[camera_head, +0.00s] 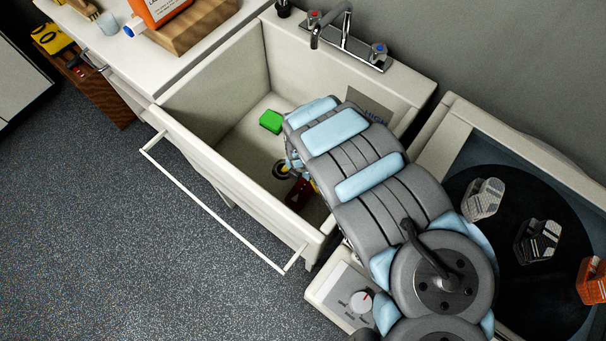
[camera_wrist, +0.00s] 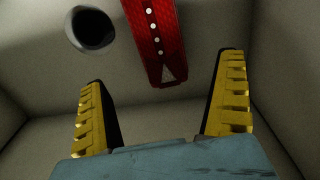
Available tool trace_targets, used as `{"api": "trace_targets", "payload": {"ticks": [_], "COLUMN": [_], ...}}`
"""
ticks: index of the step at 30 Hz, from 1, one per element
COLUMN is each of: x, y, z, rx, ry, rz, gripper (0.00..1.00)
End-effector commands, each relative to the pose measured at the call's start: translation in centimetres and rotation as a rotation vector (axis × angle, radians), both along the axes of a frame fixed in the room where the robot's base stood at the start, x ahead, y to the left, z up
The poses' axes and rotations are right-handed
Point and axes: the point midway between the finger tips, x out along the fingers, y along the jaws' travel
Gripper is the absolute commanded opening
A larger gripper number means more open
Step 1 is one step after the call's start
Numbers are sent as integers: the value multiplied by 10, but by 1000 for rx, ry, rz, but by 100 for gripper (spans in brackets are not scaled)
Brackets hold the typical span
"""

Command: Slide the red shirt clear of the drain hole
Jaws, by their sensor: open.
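The red shirt (camera_wrist: 153,38) shows in the wrist view as a narrow red piece with a row of white dots and a pale triangle, cut off by the top edge. It lies on the sink floor; part of it shows in the head view (camera_head: 299,194), the rest hidden by my arm. The dark round drain hole (camera_wrist: 91,29) is left of the shirt in the wrist view, with bare floor between their visible parts. My gripper (camera_wrist: 164,70) is open and empty inside the sink, its yellow fingers spread either side of the shirt's near end, contact unclear.
A green block (camera_head: 271,121) lies on the sink floor. The sink (camera_head: 196,143) has high walls, a faucet (camera_head: 345,45) at its back and a white rail (camera_head: 215,211) in front.

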Motion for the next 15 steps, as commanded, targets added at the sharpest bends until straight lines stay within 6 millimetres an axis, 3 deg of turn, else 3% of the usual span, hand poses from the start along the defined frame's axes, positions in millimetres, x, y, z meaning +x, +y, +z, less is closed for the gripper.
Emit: {"api": "trace_targets", "payload": {"ticks": [15], "x": [3], "y": [-1], "z": [11], "rx": [-4], "ry": [-9], "rz": [-4], "gripper": [100]}}
